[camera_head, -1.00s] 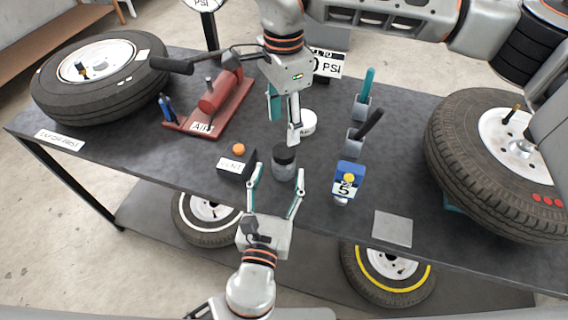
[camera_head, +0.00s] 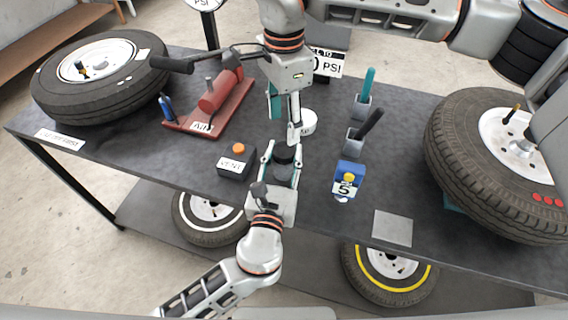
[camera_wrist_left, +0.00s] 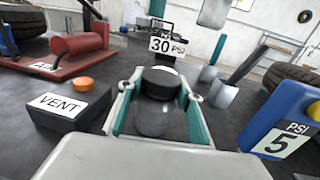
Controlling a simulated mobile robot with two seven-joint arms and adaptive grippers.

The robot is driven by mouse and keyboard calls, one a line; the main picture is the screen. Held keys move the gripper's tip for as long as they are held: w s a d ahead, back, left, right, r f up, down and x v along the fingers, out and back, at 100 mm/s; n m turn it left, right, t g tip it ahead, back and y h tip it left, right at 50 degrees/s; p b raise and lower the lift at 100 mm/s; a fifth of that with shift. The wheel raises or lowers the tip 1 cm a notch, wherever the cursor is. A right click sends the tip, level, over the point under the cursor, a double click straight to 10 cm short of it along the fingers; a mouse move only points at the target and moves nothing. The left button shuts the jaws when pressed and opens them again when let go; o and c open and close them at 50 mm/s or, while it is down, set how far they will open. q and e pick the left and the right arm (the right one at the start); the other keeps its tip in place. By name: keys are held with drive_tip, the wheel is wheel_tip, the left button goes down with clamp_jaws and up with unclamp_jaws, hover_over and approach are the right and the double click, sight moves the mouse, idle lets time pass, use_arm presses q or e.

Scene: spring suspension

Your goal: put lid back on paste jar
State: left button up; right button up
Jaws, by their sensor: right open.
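The paste jar (camera_head: 284,153), a clear body with a dark top, stands on the table. In the left wrist view the jar (camera_wrist_left: 152,118) is between my left fingers. I cannot tell whether the dark top is a cap or contents. My left gripper (camera_head: 281,152) has one finger on each side of the jar, with narrow gaps, so it looks open. A round white disc (camera_head: 308,122), perhaps the lid, is just behind the jar beside my right gripper. My right gripper (camera_head: 285,115) points down from the far side, open; its far finger is partly hidden.
A black VENT box (camera_head: 236,162) with an orange button stands left of the jar. A blue gauge marked 5 (camera_head: 348,180) stands to the right, near two grey holders (camera_head: 355,140) with handles. A red air pump (camera_head: 215,105) and tyres (camera_head: 100,80) occupy the sides.

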sight(284, 149)
use_arm(q)
clamp_jaws()
use_arm(e)
drive_tip(key=shift+m, duration=2.3)
drive_tip(key=shift+f, duration=4)
drive_tip(key=c, duration=1.2)
drive_tip(key=shift+o, duration=0.2)
drive_tip(key=m, duration=0.4)
